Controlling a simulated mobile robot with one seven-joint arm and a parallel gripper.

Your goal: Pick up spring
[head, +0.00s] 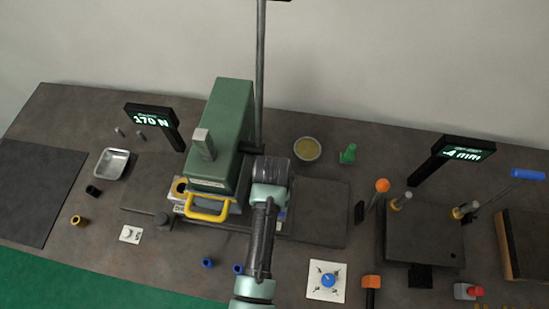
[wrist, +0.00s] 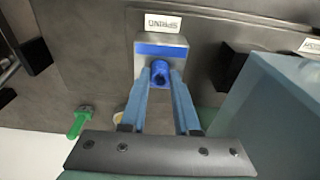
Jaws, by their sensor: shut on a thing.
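The spring (wrist: 160,71) shows in the wrist view as a short blue coil-like cylinder. My gripper (wrist: 161,80) is shut on the spring, one finger on each side. I cannot tell whether the spring is clear of the holder. In the head view my arm hides the gripper and the spring; only a bit of the holder (head: 282,214) shows beside the arm.
A green press (head: 230,120) with a yellow handle (head: 208,208) stands close left of my arm. A green piece (head: 348,154) and a round dish (head: 307,149) lie behind right. Blue rings (head: 207,262) lie in front. A dark fixture (head: 425,235) stands at the right.

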